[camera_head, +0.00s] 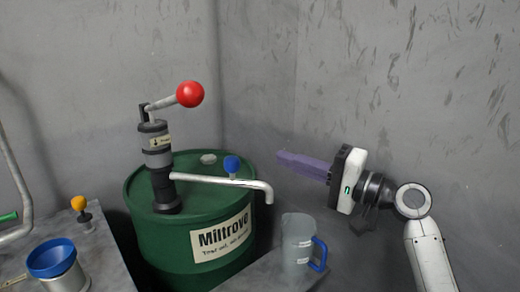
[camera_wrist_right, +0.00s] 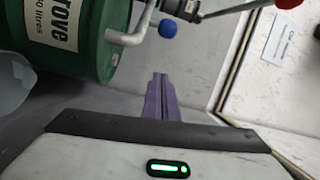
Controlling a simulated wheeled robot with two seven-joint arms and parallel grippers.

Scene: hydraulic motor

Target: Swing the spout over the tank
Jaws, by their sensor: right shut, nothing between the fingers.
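The spout (camera_head: 222,181) is a pale pipe on the hand pump (camera_head: 157,160) of a green drum. It points right, its bent end hanging down past the drum's rim, above and left of a clear jug. A blue ball knob (camera_head: 231,164) stands on it. In the right wrist view, the spout (camera_wrist_right: 128,38) and blue knob (camera_wrist_right: 167,28) show at the top. My right gripper (camera_head: 280,156) has purple fingers, shut and empty, to the right of the spout and apart from it; the fingers (camera_wrist_right: 160,76) also show in the wrist view. I cannot tell which vessel is the tank. My left gripper is out of view.
The green drum (camera_head: 160,238) is labelled Miltrove. The pump lever has a red ball (camera_head: 190,94). The clear jug (camera_head: 296,243) with a blue handle stands on a grey surface. A blue funnel-like top (camera_head: 51,257) and an orange knob (camera_head: 78,203) are at left. Grey walls stand behind.

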